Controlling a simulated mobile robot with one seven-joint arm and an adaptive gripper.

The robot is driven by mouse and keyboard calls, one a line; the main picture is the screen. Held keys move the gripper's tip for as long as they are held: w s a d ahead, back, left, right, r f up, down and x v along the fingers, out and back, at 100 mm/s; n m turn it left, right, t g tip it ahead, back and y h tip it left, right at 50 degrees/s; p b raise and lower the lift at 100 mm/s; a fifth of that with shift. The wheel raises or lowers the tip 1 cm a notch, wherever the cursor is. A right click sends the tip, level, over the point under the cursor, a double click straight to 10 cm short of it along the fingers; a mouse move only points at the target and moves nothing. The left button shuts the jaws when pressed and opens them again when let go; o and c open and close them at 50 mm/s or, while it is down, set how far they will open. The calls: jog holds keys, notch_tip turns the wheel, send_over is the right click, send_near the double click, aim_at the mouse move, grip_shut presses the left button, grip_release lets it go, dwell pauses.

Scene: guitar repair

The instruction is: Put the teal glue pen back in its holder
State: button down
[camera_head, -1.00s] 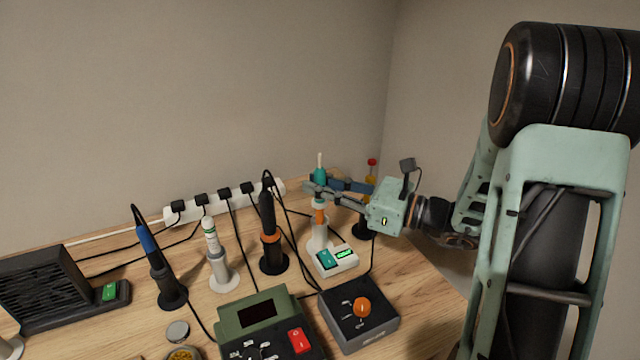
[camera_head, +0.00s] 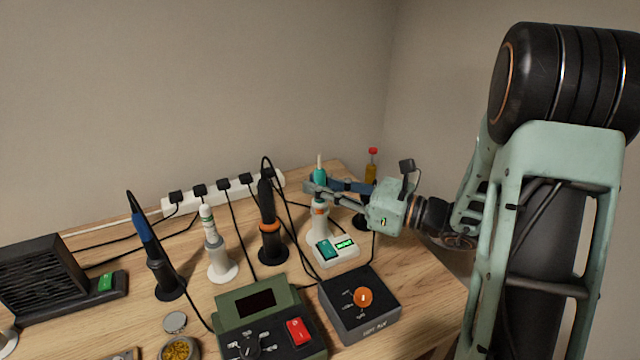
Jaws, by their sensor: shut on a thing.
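The teal glue pen (camera_head: 320,177) stands upright at the back right of the bench, its thin white end up. My gripper (camera_head: 319,189) reaches in from the right and is shut on the pen just below its teal part. Below the fingers is a short orange part of the pen, right at the top of a white cone-shaped holder (camera_head: 318,228). The pen's lower end is hidden and appears to be inside the holder. I cannot tell if it is fully seated.
A white box with a teal switch (camera_head: 337,251) sits at the holder's foot. Close left is a black iron in its stand (camera_head: 268,215). A bottle with a red cap (camera_head: 371,168) stands behind my gripper. A grey box with an orange knob (camera_head: 360,305) is in front.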

jog(key=shift+f, duration=0.6)
jog(key=c, duration=1.2)
grip_release()
jog(key=shift+o, duration=0.2)
jog(key=shift+r, duration=0.1)
notch_tip(320, 180, up, 11)
jog(key=p, duration=0.9)
